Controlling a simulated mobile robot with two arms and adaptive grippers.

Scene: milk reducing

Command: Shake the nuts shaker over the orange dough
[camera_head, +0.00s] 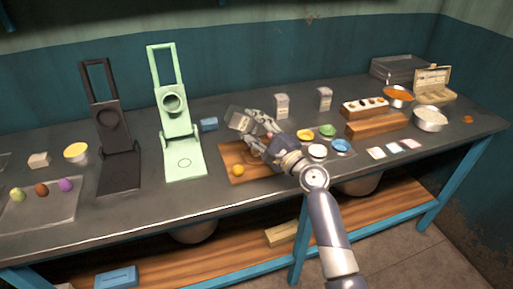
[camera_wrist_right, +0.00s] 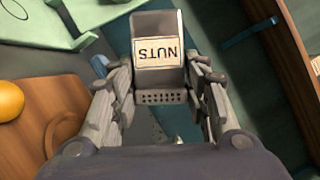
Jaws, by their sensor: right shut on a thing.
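The nuts shaker (camera_head: 240,119) is a grey box with a perforated end. Its label reads NUTS in the right wrist view (camera_wrist_right: 158,52). My right gripper (camera_head: 256,130) is shut on it and holds it tilted above the wooden board. In the right wrist view my fingers (camera_wrist_right: 160,92) grip it from both sides. The orange dough (camera_head: 238,171) is a small ball at the front left of the wooden board (camera_head: 231,156). It also shows at the left edge of the right wrist view (camera_wrist_right: 8,100), apart from the shaker. My left gripper is not in view.
A green press (camera_head: 184,160) and a black press (camera_head: 119,170) stand left of the board. Two more shakers (camera_head: 281,106) (camera_head: 324,99) stand behind. Small coloured bowls (camera_head: 341,146) lie to the right. A tray (camera_head: 40,204) with coloured dough balls is at the far left.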

